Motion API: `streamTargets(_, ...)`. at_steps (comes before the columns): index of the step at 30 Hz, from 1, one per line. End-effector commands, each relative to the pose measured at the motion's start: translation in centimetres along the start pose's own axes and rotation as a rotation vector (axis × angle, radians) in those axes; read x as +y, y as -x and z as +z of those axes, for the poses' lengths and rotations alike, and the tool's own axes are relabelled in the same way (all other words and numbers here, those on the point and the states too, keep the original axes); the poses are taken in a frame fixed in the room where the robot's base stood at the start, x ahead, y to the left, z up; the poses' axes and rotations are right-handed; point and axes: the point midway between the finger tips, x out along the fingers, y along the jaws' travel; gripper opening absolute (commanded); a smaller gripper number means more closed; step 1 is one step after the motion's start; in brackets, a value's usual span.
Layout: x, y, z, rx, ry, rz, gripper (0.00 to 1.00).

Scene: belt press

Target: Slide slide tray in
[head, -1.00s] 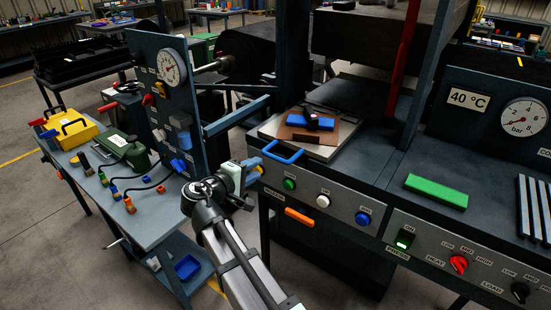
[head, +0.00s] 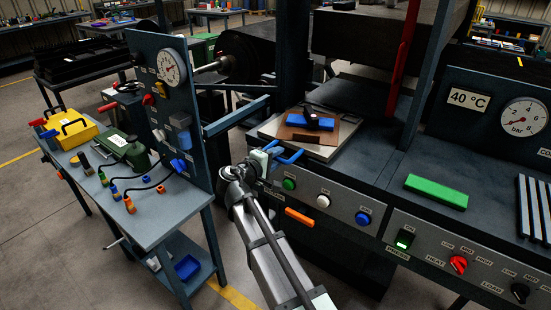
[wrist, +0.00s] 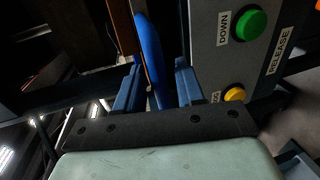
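The slide tray (head: 325,153) is a light grey plate in front of the press opening in the head view. It carries a brown board with a blue block and a dark knob on top. Its blue loop handle (head: 291,159) sticks out at the front left. My gripper (head: 276,152) is at the left part of this handle. In the wrist view, the blue handle (wrist: 151,55) passes between the two blue fingers of my gripper (wrist: 157,88). The fingers are apart, with a gap visible beside the handle. The head view does not show the fingers clearly.
Below the tray is a panel with a green button (head: 289,184), a white button (head: 323,201) and a blue button (head: 363,218). A green bar (head: 436,191) lies on the bench to the right. A side table with an upright gauge panel (head: 170,120) stands left of my arm.

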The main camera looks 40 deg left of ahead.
Motion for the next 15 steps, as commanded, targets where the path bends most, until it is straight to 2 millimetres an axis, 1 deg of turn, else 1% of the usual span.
streamTargets(4,0.01,0.01,0.0,0.0,0.0,0.0,0.38)
streamTargets(15,0.01,0.03,0.01,0.0,0.0,0.0,0.02)
